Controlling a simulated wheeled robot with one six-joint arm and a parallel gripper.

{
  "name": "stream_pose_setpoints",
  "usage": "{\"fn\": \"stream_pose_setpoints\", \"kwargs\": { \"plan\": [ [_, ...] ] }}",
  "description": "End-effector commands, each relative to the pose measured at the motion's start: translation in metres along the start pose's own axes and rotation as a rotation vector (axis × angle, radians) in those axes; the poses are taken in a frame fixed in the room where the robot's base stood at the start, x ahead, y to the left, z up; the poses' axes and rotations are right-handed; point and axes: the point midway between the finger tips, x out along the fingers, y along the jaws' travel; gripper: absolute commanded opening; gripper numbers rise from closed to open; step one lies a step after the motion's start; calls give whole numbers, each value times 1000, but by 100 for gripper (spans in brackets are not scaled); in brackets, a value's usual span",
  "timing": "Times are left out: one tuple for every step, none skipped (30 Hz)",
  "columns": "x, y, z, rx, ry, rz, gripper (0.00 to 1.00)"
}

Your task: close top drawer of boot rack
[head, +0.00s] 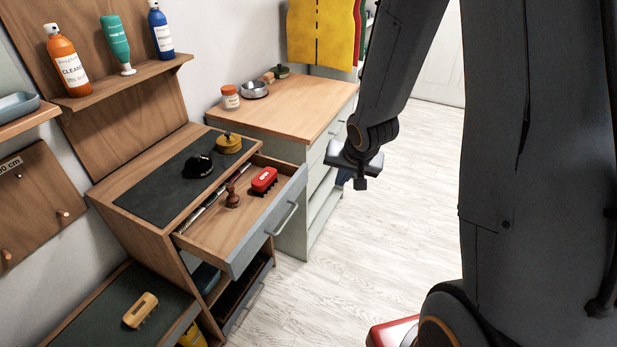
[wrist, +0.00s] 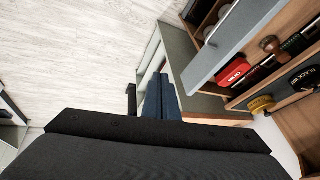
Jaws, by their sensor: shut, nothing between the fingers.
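The boot rack (head: 150,205) is a wooden unit with a dark mat on top. Its top drawer (head: 215,232) is pulled open, with a grey front and a pale bar handle (head: 283,218). Inside lie a red item (head: 264,179), a brown wooden knob-like tool (head: 232,196) and long dark tools. The wrist view shows the drawer front (wrist: 232,42) at upper right, with the red item behind it. My gripper (head: 360,183) is shut and empty, right of the drawer and apart from it. In the wrist view its fingers (wrist: 131,100) show as a narrow dark stub.
A yellow tin (head: 228,143) and a black item (head: 197,166) sit on the rack's top. A pale green cabinet (head: 292,148) stands beyond the drawer. A wooden brush (head: 140,309) lies on a lower surface at front left. Open floor (head: 360,265) lies right of the drawer.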

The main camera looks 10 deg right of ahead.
Motion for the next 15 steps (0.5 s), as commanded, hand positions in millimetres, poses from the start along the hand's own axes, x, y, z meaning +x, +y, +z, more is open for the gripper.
{"fn": "stream_pose_setpoints", "kwargs": {
  "plan": [
    [11,-4,-6,37,18,-34,0],
    [17,-6,-9,60,29,-56,0],
    [23,-10,-12,86,41,-83,0],
    [27,-13,-15,102,49,-102,0],
    [31,-15,-16,119,54,-118,0],
    [34,-18,-18,136,60,-137,0],
    [36,-19,-19,145,63,-147,0],
    [38,-21,-20,155,66,-157,0],
    [40,-22,-21,162,68,-165,0],
    [42,-23,-22,166,68,-169,0],
    [44,-24,-22,169,69,-172,0],
    [47,-24,-22,171,69,-174,0],
    [49,-25,-22,171,69,-175,0],
    [52,-26,-23,170,69,-175,0],
    [57,-26,-23,169,69,-174,0]
  ]
}}
